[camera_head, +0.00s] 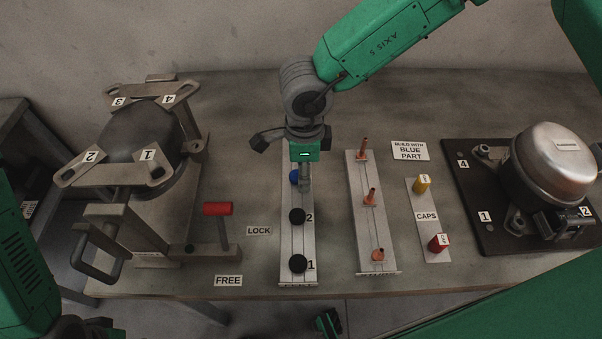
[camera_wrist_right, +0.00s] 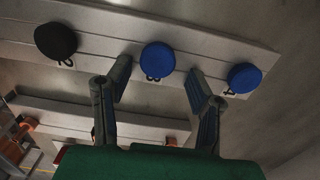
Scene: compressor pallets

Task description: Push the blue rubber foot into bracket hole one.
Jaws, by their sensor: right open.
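The blue rubber foot (camera_head: 294,177) is on the pale strip (camera_head: 297,244), partly hidden behind my right gripper (camera_head: 304,178). In the right wrist view, two blue feet show: one (camera_wrist_right: 158,60) lies between my gripper's open fingers (camera_wrist_right: 158,82), another (camera_wrist_right: 244,78) lies just beyond the right finger. The gripper is empty; contact cannot be told. The bracket arm labelled 1 (camera_head: 127,176) is on the dark compressor (camera_head: 140,138) in the left fixture, with a small hole by its label. My left arm shows at lower left; its gripper cannot be made out clearly.
Black feet 2 (camera_head: 297,216) and 1 (camera_head: 298,263) share the strip. Copper-coloured parts stand on another strip (camera_head: 362,225). Yellow (camera_head: 423,183) and red caps (camera_head: 438,243) are to the right. A red-handled lever (camera_head: 217,209) stands beside the fixture. A silver compressor (camera_head: 553,160) sits far right.

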